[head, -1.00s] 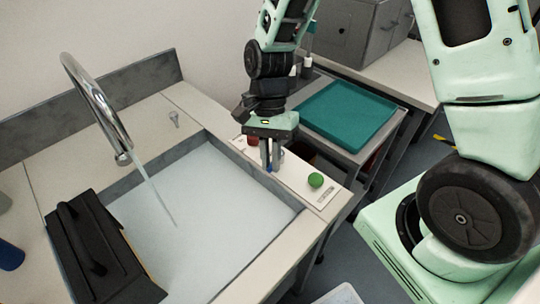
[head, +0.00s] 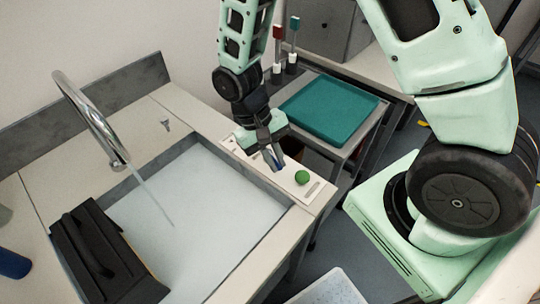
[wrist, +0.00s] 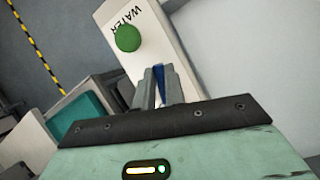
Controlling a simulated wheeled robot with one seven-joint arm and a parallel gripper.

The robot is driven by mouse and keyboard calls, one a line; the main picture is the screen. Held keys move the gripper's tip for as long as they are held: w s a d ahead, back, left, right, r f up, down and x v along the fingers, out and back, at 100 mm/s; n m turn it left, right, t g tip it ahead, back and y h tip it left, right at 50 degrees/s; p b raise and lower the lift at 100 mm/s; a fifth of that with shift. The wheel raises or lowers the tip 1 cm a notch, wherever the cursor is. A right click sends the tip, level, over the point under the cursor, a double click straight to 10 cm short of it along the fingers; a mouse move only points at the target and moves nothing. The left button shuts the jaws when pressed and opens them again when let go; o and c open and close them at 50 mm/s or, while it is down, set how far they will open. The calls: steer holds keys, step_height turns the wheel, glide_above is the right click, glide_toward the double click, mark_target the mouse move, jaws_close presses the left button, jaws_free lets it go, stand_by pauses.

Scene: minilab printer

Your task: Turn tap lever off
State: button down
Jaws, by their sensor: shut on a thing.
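A chrome tap (head: 95,120) arches over the sink, and a thin water stream (head: 157,207) runs from its spout. A white panel marked WATER (head: 318,190) lies on the sink's right rim; it also shows in the wrist view (wrist: 172,42). A green round marker (head: 301,178) sits on its near end, also in the wrist view (wrist: 128,38). My gripper (head: 276,163) is over the panel, tilted, its fingers shut on the blue lever (wrist: 160,76) just short of the green marker. The fingers hide most of the lever.
The sink (head: 215,215) holds pale water. A black box with a handle (head: 110,265) stands on its left side. A teal tray (head: 330,108) rests on a side table behind my gripper.

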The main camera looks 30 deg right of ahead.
steer(key=shift+w+d+n+t+h, duration=0.1)
steer(key=shift+d+n+t+h, duration=0.25)
steer(key=shift+n, duration=0.7)
steer(key=shift+w+d+n+t+h, duration=0.15)
steer(key=shift+d+n+h, duration=0.25)
steer(key=shift+n, duration=0.65)
steer(key=shift+s, duration=0.1)
steer(key=c, duration=1.5)
jaws_free()
steer(key=shift+r, duration=0.15)
steer(key=b+v, duration=0.1)
steer(key=v, duration=1.6)
steer(key=shift+s+r, duration=0.1)
steer(key=shift+r, duration=0.05)
